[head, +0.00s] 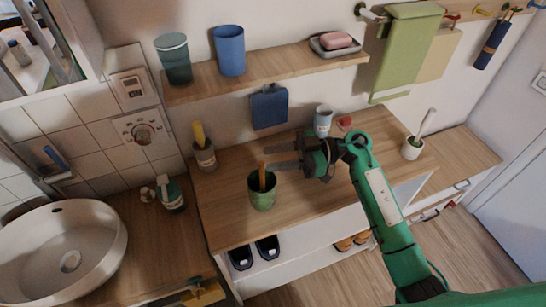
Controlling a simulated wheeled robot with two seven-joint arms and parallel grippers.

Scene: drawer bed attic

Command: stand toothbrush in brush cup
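A dark green cup (262,199) stands upright on the wooden counter. A thin orange-brown stick (262,176), which looks like the toothbrush handle, stands nearly upright in it; its lower end is hidden by the cup and I cannot make out bristles. My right gripper (269,157) comes in from the right above the counter, fingers pointing left and apart with nothing between them. Its fingertips are close to the top of the stick; I cannot tell whether they touch it. I cannot make out my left gripper.
A grey cup with a yellow item (205,155), a pale blue cup (322,121) and a white pot with a brush (412,148) stand on the counter. A shelf (270,79) hangs above. A soap bottle (171,195) and basin (70,251) are left.

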